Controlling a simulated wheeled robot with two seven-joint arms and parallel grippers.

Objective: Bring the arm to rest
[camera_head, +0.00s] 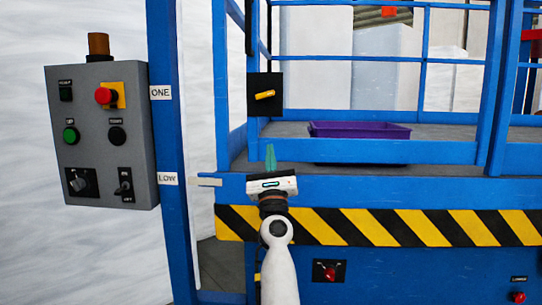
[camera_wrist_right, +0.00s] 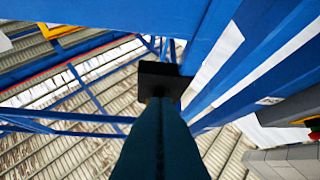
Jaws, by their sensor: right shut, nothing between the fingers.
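My right gripper (camera_head: 270,158) is in the head view at the lower middle, on a white arm that comes up from the bottom edge. Its green fingers point up and are shut together with nothing between them. They stand in front of the blue frame, below a black plate with a yellow handle (camera_head: 265,95). In the right wrist view the shut fingers (camera_wrist_right: 160,120) reach up toward the dark plate (camera_wrist_right: 162,80). I cannot tell how far they are from it. My left gripper is not in view.
A grey control box (camera_head: 105,140) with buttons and switches hangs at the left, beside a blue post (camera_head: 170,230). A purple tray (camera_head: 360,131) sits on the platform behind the blue rails. A yellow-black striped band (camera_head: 400,228) runs along the platform's front.

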